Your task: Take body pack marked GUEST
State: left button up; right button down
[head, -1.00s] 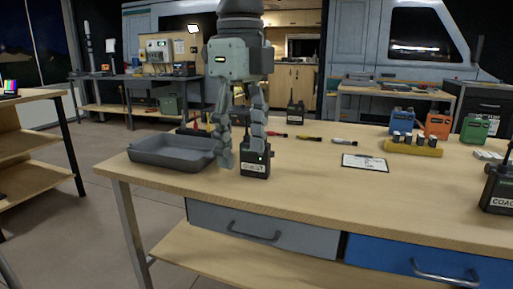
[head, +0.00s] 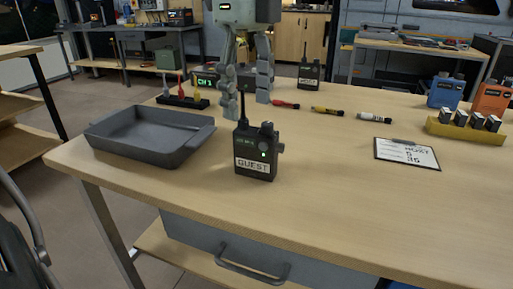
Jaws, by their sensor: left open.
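The body pack marked GUEST (head: 256,152) is a black box with an upright antenna, a knob, a green light and a white label. It stands upright on the wooden table near the front edge, right of the grey tray. My left gripper (head: 246,104) is open and empty, its two fingers pointing down. In the head view it shows just above and behind the GUEST pack, apart from its body; the pack's antenna passes close to the left finger. My right gripper is not in view.
The grey tray (head: 150,151) lies left of the pack. Behind are a dark holder with coloured plugs (head: 182,101), several markers (head: 327,111) and another black pack (head: 308,74). A clipboard (head: 407,153) and a yellow rack (head: 464,133) are at right. The table's front is clear.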

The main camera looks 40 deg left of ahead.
aim_at(245, 118)
pick_arm(q)
jog(key=f, duration=0.6)
jog(key=shift+a, duration=0.4)
grip_shut()
jog(key=shift+r, duration=0.15)
